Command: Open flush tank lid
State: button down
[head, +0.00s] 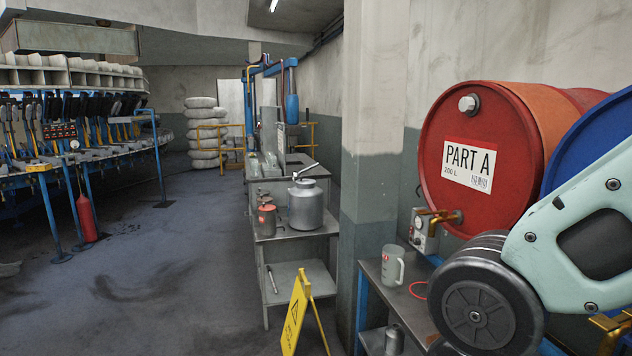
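A grey metal tank (306,208) with rounded shoulders stands upright on the metal shelf stand in the middle of the head view. It looks like the flush tank. Its lid (303,181) sits on the neck and looks closed. A pale lever or handle (304,171) slants up to the right above the lid. My arm shows at the right edge, in front of the drums and well to the right of the tank. My gripper is not in view, so its state and any contents are hidden.
A small can (267,218) with a reddish top stands left of the tank. A yellow floor sign (296,318) stands before the stand (262,238). A wall pillar (368,190) separates it from the red PART A drum (480,150). Open floor (170,270) lies to the left.

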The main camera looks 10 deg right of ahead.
aim_at(302, 180)
jog(key=i+j+u, duration=0.15)
jog(key=i+u, duration=0.15)
jog(key=i+j+u, duration=0.25)
jog(key=i, duration=0.7)
jog(key=i+u, duration=0.25)
jog(key=i, duration=0.7)
jog(key=i+z, duration=0.1)
jog(key=i, duration=0.5)
jog(key=i+j, duration=0.1)
jog(key=i, duration=0.55)
jog(key=i+j+z, duration=0.15)
jog(key=i, duration=0.45)
jog(key=i+j+z, duration=0.15)
jog(key=i+z, duration=0.3)
jog(key=i+j+z, duration=0.85)
